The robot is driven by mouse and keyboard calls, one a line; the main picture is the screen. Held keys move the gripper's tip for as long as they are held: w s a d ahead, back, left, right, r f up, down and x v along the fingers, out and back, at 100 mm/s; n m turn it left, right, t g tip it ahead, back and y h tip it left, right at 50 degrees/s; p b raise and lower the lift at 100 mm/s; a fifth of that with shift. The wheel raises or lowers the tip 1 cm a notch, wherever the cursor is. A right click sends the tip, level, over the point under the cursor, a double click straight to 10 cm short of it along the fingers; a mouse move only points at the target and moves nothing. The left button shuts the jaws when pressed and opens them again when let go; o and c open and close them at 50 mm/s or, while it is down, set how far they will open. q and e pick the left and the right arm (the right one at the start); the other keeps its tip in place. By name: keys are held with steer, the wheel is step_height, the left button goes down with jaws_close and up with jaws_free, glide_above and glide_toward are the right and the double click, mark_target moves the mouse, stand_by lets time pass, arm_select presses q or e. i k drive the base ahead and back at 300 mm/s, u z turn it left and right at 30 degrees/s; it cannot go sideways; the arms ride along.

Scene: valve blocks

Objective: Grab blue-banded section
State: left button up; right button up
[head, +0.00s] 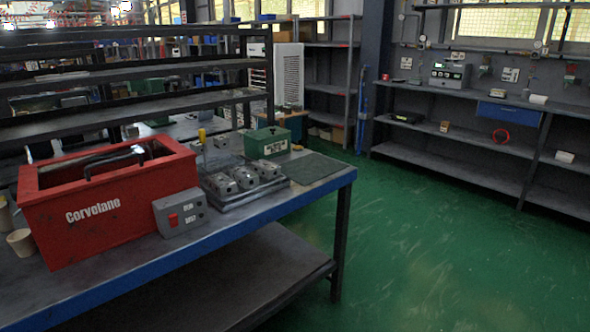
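Several grey metal valve blocks (244,177) sit on a dark tray (262,192) on the workbench (230,229), right of the red tank. They have dark round openings. I cannot make out a blue band on any of them at this size. Neither of my grippers shows in the head view.
A green box (267,143) and a dark mat (312,168) are at the right end. Green floor (430,240) is clear to the right, before wall shelves (450,169).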

mark_target(267, 168)
steer(key=z, duration=0.95)
steer(key=k, duration=1.25)
steer(key=z, duration=0.85)
steer(key=i, duration=1.35)
steer(key=u, duration=1)
steer(key=i, duration=1.85)
steer(key=u, duration=1.25)
